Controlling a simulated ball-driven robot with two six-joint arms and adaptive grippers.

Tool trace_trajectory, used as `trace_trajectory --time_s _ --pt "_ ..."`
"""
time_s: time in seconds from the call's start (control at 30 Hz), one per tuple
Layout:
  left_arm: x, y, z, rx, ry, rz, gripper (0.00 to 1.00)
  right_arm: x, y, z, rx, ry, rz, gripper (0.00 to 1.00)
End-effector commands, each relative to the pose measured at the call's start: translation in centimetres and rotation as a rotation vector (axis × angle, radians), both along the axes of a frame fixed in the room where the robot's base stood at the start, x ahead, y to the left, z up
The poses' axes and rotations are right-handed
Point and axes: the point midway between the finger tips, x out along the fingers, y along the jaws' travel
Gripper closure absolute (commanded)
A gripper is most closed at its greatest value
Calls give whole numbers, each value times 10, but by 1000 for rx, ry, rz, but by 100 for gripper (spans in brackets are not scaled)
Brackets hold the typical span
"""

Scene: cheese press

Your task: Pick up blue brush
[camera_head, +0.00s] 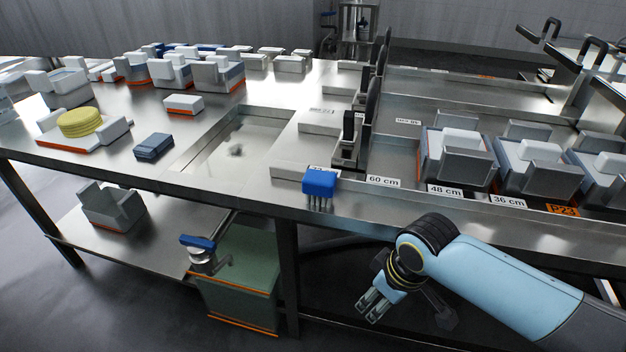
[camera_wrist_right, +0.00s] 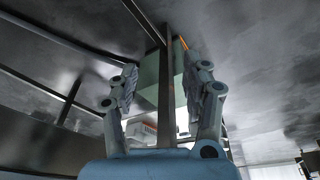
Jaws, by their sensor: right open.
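The blue brush (camera_head: 319,184) is at the front edge of the metal table, beside the 60 cm label, with its blue block on top and thin bristles or prongs pointing down. My right gripper (camera_head: 369,308) is below the table's front edge, lower and to the right of the brush, apart from it. In the right wrist view my right gripper (camera_wrist_right: 165,88) shows its two fingers spread, with nothing between them but background. The brush does not show clearly in the wrist view. My left gripper is not in view.
The metal table (camera_head: 345,199) has a sunken basin (camera_head: 238,143) and grey moulds (camera_head: 458,157) at right. A yellow cheese (camera_head: 79,122) and a dark blue block (camera_head: 153,146) stand at left. A green bin (camera_head: 240,275) and table leg (camera_head: 288,265) are below.

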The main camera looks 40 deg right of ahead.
Motion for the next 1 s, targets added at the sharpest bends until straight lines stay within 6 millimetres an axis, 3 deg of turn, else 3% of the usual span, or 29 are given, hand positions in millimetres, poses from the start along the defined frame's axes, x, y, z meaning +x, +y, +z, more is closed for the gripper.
trace_trajectory --time_s 0.03,0.1,0.3,0.33,0.5,0.7,1.0 --pt "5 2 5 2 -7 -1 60 24 2 39 10 -28 43 52" --pt "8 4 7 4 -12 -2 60 43 8 83 27 -46 110 52" --pt "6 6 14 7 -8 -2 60 80 20 198 44 -95 345 52" --pt "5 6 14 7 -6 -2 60 87 19 207 46 -98 376 52" --pt "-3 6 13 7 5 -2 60 126 3 235 71 -114 480 52" --pt "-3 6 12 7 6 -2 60 156 -12 256 94 -138 540 52" --pt "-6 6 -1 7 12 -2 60 173 -3 217 102 -142 548 52"
